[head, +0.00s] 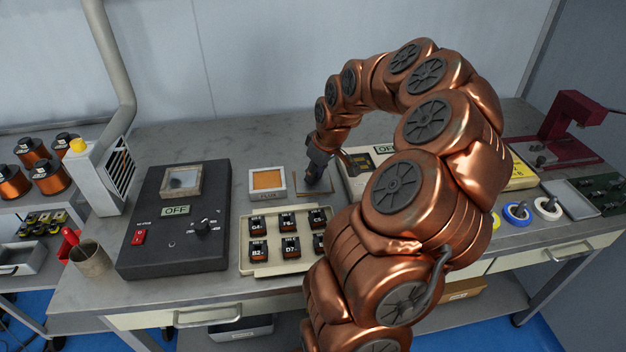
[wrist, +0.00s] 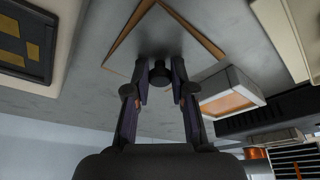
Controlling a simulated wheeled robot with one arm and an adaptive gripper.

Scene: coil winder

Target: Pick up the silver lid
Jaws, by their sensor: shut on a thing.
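The silver lid (head: 326,187) is a flat grey square with brown edging beside it, at the back middle of the bench in the head view. In the wrist view the lid (wrist: 165,40) shows at the top middle, with a short dark knob (wrist: 160,72) on it. My gripper (head: 313,180) points down over the lid. In the wrist view my gripper's fingertips (wrist: 160,80) are closed in on both sides of the knob. I cannot tell whether the lid is resting or slightly raised. My gripper hides part of it in the head view.
An orange-topped square box labelled FLUX (head: 268,182) stands just left of the lid. A tray of small coils (head: 262,268) lies in front. A black control box (head: 168,250) is at the left. A pale device (head: 354,186) stands close on the right. My arm covers the middle right.

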